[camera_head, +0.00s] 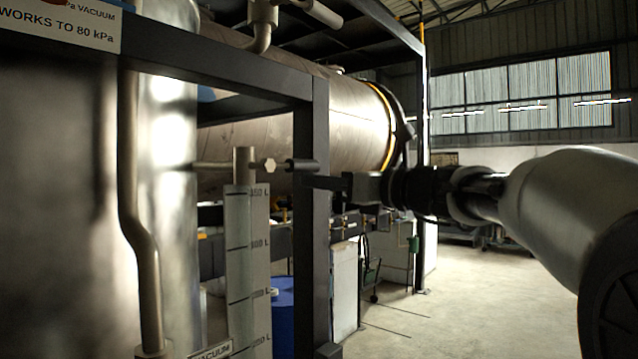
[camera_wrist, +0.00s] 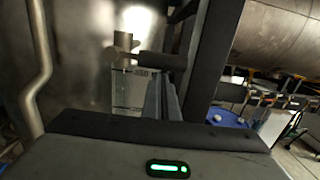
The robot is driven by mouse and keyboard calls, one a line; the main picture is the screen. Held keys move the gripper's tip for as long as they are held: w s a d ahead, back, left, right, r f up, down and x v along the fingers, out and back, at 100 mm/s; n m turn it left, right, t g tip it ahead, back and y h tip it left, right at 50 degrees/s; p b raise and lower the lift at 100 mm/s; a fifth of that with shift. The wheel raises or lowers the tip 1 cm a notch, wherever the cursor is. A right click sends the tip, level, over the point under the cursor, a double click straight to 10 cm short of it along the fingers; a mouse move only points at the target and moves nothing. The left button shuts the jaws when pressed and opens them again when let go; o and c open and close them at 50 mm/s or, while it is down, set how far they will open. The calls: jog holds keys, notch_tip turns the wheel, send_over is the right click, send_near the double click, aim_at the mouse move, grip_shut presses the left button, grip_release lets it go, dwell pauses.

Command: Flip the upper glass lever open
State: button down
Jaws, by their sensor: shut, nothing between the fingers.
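The upper glass lever (camera_head: 301,165) is a short black handle. It lies level, pointing right from the hexagonal valve fitting (camera_head: 269,165) at the top of the level gauge (camera_head: 247,260). It also shows in the wrist view as a dark bar (camera_wrist: 162,61) just beyond my fingertips. My gripper (camera_head: 308,182) comes in from the right with its fingers together and nothing between them. In the head view its tips appear just below the lever. In the wrist view my gripper (camera_wrist: 161,80) points up at the lever; I cannot tell whether it touches.
A dark frame post (camera_head: 312,250) stands close beside the lever and my fingers. A bent pipe (camera_head: 130,200) and a shiny tank (camera_head: 170,180) are on the left. A large horizontal vessel (camera_head: 290,130) and a blue drum (camera_head: 283,310) are behind. Open floor (camera_head: 480,310) lies right.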

aim_at(308, 162)
jog(key=shift+r+n, duration=0.4)
jog(key=shift+n, duration=0.1)
notch_tip(308, 162, up, 3)
jog(key=n, duration=0.3)
jog(key=shift+w+d+f+n, duration=0.1)
jog(key=shift+w+d+n, duration=0.05)
jog(key=shift+n, duration=0.25)
jog(key=s+a+r+n+g+b, duration=0.1)
jog(key=s+a+r+n, duration=0.3)
jog(key=n, duration=1)
jog(key=shift+s+r+b, duration=0.45)
jog(key=shift+r+b, duration=0.25)
jog(key=shift+r, duration=1.15)
